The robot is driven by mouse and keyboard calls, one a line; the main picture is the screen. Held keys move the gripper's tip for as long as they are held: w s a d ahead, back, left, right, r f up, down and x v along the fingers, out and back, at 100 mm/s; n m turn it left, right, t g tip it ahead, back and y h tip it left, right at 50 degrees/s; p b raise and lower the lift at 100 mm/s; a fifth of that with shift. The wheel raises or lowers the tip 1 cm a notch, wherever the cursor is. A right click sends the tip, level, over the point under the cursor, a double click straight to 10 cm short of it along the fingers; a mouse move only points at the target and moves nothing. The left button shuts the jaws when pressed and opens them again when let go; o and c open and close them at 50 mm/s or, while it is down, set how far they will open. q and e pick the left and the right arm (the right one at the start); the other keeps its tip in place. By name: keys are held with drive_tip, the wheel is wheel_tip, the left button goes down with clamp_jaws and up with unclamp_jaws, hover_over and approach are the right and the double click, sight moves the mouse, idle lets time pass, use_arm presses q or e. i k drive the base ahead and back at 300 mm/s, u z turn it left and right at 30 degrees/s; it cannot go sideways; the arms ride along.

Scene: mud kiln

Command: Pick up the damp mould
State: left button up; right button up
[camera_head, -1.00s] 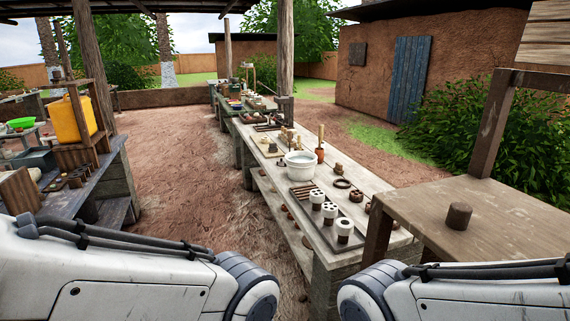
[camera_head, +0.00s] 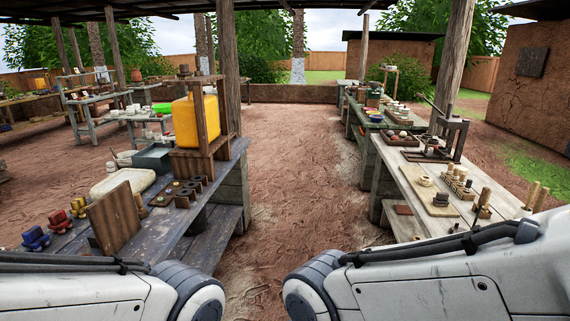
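I cannot tell which thing is the damp mould. On the dark left bench (camera_head: 165,228), a row of small brown pieces with round holes (camera_head: 190,189) lies beside an upright wooden board (camera_head: 114,216). On the pale right bench (camera_head: 412,176), a flat wooden tray (camera_head: 424,197) carries small pale round pieces, and several small wooden pieces (camera_head: 458,185) stand beside it. Neither gripper shows; only parts of both my arms are visible along the bottom edge.
A press-like frame (camera_head: 452,133) stands on the right bench. Bare earth floor (camera_head: 285,160) lies open between the benches. Wooden posts (camera_head: 229,75) hold the roof.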

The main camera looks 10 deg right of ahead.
sight(426, 180)
drive_tip(key=u, duration=0.15)
drive_tip(key=i, duration=2)
drive_tip(key=z, duration=0.55)
drive_tip(key=i, duration=1.85)
drive_tip(key=z, duration=1.45)
drive_tip(key=i, duration=0.9)
drive_tip(key=z, duration=0.45)
